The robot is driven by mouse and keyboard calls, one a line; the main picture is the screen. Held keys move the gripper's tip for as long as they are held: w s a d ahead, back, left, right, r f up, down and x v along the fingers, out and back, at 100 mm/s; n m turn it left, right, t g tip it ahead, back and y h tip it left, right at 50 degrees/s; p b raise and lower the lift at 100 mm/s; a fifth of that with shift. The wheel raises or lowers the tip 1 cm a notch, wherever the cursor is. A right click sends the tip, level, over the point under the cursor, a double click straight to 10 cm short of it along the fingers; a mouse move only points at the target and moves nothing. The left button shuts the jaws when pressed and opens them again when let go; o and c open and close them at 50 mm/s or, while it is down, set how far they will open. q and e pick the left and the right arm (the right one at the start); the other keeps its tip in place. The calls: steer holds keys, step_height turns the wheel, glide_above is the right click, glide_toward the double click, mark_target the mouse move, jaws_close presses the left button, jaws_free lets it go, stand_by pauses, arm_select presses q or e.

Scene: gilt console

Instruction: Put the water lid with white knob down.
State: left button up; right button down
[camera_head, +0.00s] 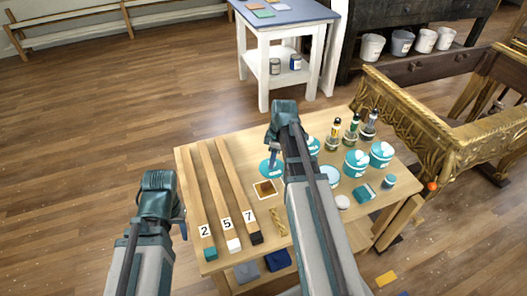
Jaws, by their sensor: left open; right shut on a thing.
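My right gripper (273,158) reaches over the table and is shut at the teal lid (267,172), a flat round disc below its fingers. The fingers hide the lid's knob, and I cannot tell whether the lid touches the table (190,160). My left gripper (182,226) is open and empty, beside the table's left edge. Teal tubs with white marks, one of them (356,164) near the middle and another (381,154) to its right, stand on the right half.
Three long wooden bars, one of them (218,190) in the middle, numbered 2, 5 and 7, lie on the left. Several bottles (351,133) stand at the back. A carved gilt frame (410,120) borders the right side.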

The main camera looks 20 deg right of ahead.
steer(key=w, duration=0.6)
steer(key=w+d+f, duration=0.1)
steer(key=w, duration=0.2)
steer(key=shift+w+b, duration=0.4)
step_height(320, 180, down, 4)
steer(key=b, duration=0.3)
steer(key=shift+s+r+b, duration=0.1)
steer(key=shift+r+b, duration=0.05)
steer(key=shift+b, duration=0.25)
steer(key=shift+r, duration=0.15)
steer(key=c, duration=0.6)
jaws_free()
step_height(320, 180, up, 12)
steer(key=d+p, duration=0.1)
steer(key=p, duration=1.1)
steer(key=shift+s, duration=0.45)
